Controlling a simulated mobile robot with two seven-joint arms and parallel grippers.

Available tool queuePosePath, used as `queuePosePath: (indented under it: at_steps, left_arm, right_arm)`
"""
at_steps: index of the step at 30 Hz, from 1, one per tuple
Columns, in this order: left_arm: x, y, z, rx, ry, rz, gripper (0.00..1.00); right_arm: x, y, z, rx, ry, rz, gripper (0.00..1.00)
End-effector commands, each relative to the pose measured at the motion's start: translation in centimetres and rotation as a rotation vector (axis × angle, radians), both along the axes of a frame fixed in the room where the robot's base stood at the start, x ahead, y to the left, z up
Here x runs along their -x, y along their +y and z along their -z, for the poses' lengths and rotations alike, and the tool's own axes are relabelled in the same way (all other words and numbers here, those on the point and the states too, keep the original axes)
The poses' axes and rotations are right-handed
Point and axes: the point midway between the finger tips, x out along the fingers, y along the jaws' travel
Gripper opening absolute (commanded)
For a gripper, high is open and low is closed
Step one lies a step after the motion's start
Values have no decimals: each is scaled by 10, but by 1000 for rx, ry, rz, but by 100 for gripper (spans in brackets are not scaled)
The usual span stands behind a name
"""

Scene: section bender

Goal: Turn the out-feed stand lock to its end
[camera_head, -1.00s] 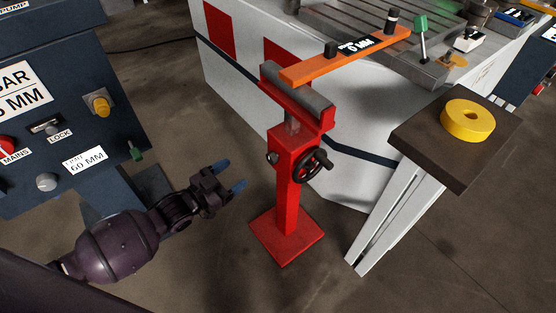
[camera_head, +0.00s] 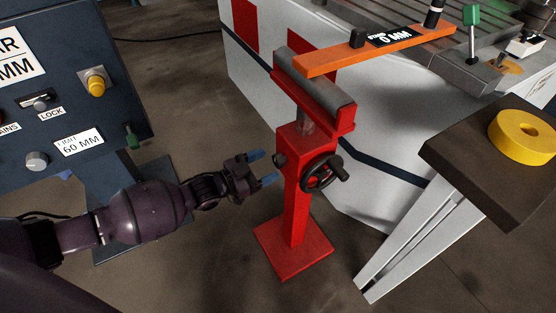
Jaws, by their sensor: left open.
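The red out-feed stand (camera_head: 297,210) stands upright on a square red base plate, with a grey roller (camera_head: 315,84) on top. A black handwheel (camera_head: 322,173) with a handle sits on the right of its post. A small dark knob (camera_head: 279,160), which looks like the stand lock, is on the post's left side. My left gripper (camera_head: 263,167) is open and empty, its two blue-tipped fingers pointing right at the post. The fingertips are just left of the knob and appear slightly apart from it. My right gripper is not in view.
An orange bar (camera_head: 375,51) lies above the roller, joined to the white machine (camera_head: 385,130) behind. A dark control panel (camera_head: 60,110) stands at the left. A dark table (camera_head: 470,150) with a yellow ring (camera_head: 523,137) is at the right. Floor is clear around the stand's base.

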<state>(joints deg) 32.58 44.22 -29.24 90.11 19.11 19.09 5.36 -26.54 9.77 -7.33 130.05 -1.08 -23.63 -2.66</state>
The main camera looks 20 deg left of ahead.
Motion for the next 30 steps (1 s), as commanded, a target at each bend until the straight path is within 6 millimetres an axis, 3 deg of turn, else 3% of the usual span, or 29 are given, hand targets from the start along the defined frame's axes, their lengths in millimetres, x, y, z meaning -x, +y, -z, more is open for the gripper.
queuePosePath:
  at_steps: [9,20,30]
  left_arm:
    - [-27,-22,2,-1,2,1,67]
    - [-30,-24,0,-1,1,0,67]
    - [-30,-24,0,-1,1,1,18]
  right_arm:
    - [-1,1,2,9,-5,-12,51]
    - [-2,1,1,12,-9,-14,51]
    - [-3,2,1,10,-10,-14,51]
